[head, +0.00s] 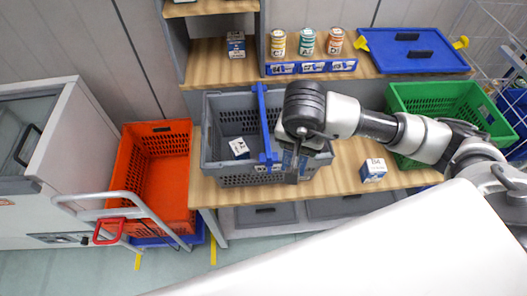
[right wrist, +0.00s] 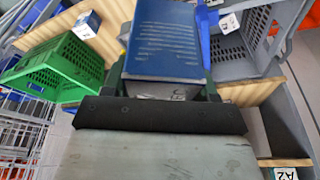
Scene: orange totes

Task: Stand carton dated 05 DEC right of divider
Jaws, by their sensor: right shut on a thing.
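My right gripper (head: 293,163) is shut on a blue carton (right wrist: 163,38). In the right wrist view the carton fills the space between the fingers and shows a blue face with fine lines of print. No date is legible on it. In the head view the gripper is over the right part of the grey crate (head: 214,166), just right of its blue divider (head: 264,120), and mostly hides the carton. A white and blue carton (head: 239,148) lies in the crate left of the divider. My left gripper is not in view.
Another carton (head: 373,170) stands on the wooden table right of the crate. A green crate (head: 440,97) is behind it, an orange tote (head: 158,175) at left. A carton (head: 236,45), several tins (head: 307,41) and a blue lid (head: 415,50) are on the shelves.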

